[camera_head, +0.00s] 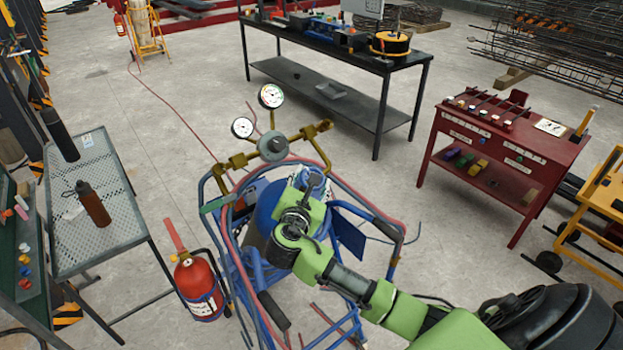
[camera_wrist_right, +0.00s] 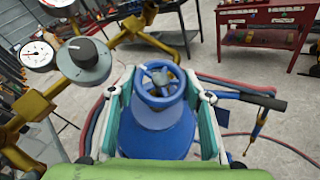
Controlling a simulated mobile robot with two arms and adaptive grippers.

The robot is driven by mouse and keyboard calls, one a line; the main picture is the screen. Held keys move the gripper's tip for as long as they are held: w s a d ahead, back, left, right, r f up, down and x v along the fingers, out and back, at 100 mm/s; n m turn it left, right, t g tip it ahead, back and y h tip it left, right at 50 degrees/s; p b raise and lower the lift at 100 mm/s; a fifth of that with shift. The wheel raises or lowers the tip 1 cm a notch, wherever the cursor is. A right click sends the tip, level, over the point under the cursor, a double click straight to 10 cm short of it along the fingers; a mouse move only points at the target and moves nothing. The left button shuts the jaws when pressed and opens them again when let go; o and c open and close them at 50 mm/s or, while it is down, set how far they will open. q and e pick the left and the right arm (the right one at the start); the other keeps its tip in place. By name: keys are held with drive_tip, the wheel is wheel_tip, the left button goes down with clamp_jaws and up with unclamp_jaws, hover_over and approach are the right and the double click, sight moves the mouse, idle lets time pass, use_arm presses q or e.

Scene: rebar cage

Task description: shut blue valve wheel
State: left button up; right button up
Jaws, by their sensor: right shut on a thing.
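The blue valve wheel (camera_wrist_right: 161,78) sits on top of a blue gas cylinder (camera_wrist_right: 158,132). It shows as a ring with openings around a greyish hub. In the head view the cylinder (camera_head: 267,208) stands in a blue tubular cart, partly hidden by my right arm. My right gripper (camera_wrist_right: 163,92) comes over the cylinder top, one pale finger on each side of the wheel, shut on it. In the head view the right gripper (camera_head: 309,184) covers most of the wheel. My left gripper is in neither view.
Brass fittings with a grey knob (camera_wrist_right: 84,61) and a gauge (camera_wrist_right: 38,55) stand close left of the right gripper. The cart frame (camera_head: 372,212) and hoses surround the cylinder. A red extinguisher (camera_head: 197,283), mesh table (camera_head: 100,215) and red workbench (camera_head: 505,145) stand around on open floor.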

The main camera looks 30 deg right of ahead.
drive_tip(key=shift+r, duration=0.1)
drive_tip(key=o, duration=1.1)
drive_tip(key=v, duration=1.2)
